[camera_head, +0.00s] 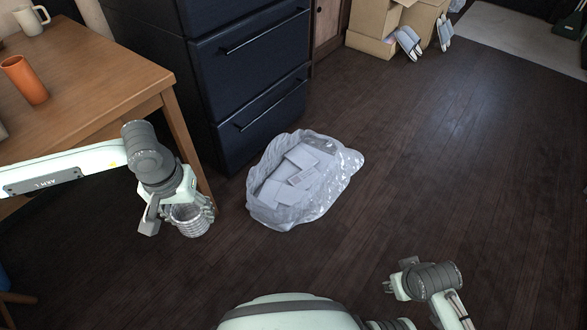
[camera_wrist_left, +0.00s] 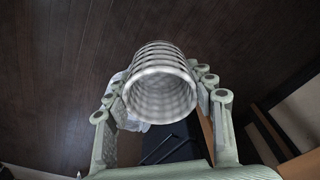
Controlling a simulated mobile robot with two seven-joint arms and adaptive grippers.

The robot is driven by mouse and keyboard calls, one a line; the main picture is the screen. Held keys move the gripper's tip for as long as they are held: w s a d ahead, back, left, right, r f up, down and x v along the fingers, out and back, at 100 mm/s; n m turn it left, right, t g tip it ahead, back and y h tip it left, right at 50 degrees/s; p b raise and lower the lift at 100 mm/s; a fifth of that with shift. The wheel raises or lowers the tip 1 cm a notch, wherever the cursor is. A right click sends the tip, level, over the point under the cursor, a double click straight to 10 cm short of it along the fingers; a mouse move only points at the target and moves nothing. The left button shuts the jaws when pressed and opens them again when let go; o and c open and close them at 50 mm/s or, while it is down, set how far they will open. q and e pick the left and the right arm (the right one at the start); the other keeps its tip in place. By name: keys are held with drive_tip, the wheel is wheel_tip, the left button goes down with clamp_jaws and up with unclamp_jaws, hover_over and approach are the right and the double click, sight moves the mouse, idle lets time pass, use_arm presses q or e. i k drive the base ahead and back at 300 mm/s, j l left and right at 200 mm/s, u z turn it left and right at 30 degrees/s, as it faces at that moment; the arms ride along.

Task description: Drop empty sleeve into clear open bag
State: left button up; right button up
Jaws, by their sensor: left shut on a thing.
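The empty sleeve (camera_head: 190,222) is a grey, ribbed, hollow cylinder. In the left wrist view the sleeve (camera_wrist_left: 160,88) shows its open round end, between the two fingers. My left gripper (camera_head: 186,208) is shut on it, above the floor beside the wooden table. The clear open bag (camera_head: 335,192) lies on the floor to the right of the gripper, apart from the sleeve, with several pale flat pieces inside. Part of the bag (camera_wrist_left: 133,125) shows behind the sleeve in the left wrist view. My right gripper (camera_head: 392,286) is low at the right, away from the bag; its fingers are too small to read.
A wooden table (camera_head: 95,75) with an orange cup (camera_head: 24,80) and a light mug (camera_head: 30,18) stands at the left. A dark drawer cabinet (camera_head: 250,75) stands behind the bag. Cardboard boxes (camera_head: 372,30) are at the back. The dark floor (camera_head: 470,150) at right is clear.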

sight(290, 177)
drive_tip(key=i+l+u, duration=0.15)
drive_tip(key=l, duration=0.2)
drive_tip(key=i+l+u, duration=0.1)
drive_tip(key=i+l, duration=0.15)
drive_tip(key=i+l+u, duration=0.15)
drive_tip(key=l, duration=0.3)
drive_tip(key=i+l+u, duration=0.15)
drive_tip(key=l, duration=0.25)
drive_tip(key=i+l+u, duration=0.1)
drive_tip(key=l, duration=0.35)
drive_tip(key=i+l+u, duration=0.15)
drive_tip(key=l, duration=0.25)
drive_tip(key=i+l+u, duration=0.15)
drive_tip(key=l, duration=0.3)
drive_tip(key=i+l+u, duration=0.1)
drive_tip(key=l, duration=0.35)
